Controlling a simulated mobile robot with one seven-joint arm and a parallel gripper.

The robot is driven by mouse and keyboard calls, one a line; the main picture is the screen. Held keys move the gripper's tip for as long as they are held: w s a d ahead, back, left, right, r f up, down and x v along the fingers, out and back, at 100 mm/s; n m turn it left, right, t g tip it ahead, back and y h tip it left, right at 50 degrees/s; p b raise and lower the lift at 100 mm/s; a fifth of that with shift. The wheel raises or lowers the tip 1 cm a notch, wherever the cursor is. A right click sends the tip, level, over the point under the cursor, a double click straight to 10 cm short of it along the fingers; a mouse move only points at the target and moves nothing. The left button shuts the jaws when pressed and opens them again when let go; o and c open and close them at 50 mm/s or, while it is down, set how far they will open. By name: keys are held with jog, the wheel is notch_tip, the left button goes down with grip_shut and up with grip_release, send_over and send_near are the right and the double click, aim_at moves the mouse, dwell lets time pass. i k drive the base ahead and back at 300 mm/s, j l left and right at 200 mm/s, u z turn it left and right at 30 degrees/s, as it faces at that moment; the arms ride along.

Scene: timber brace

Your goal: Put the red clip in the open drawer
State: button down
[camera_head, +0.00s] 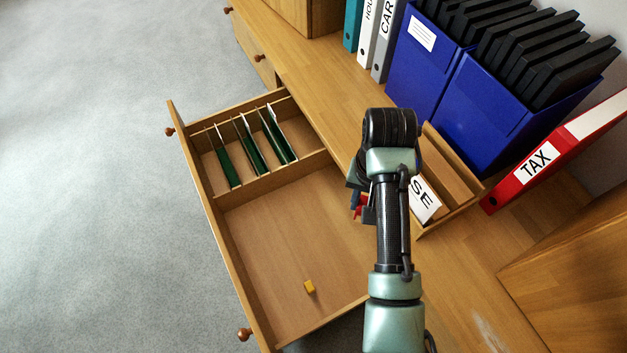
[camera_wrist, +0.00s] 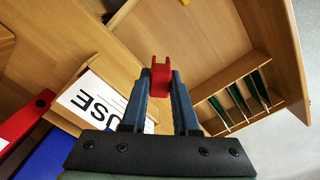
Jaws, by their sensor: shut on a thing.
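The red clip (camera_wrist: 160,76) is between the fingertips of my gripper (camera_wrist: 160,88) in the wrist view, and the fingers are shut on it. In the head view the red clip (camera_head: 357,206) shows only in part beside my arm, which hides most of the gripper. The open drawer (camera_head: 280,235) is pulled out at the left of the desk top. My gripper is above the desk, near the drawer's right side. In the wrist view the drawer (camera_wrist: 215,40) lies beyond and to the right of the clip.
The drawer's back compartment holds several green dividers (camera_head: 251,148); a small yellow block (camera_head: 309,286) lies in its large front compartment. A wooden tray with a white labelled card (camera_head: 424,200) stands right of my arm. Blue boxes (camera_head: 465,110) and a red TAX binder (camera_head: 550,155) stand behind.

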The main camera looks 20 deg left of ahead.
aim_at(288, 251)
jog(key=j+z, duration=0.3)
jog(key=j, duration=1.3)
jog(key=i+j, duration=0.2)
jog(key=j+z, duration=0.05)
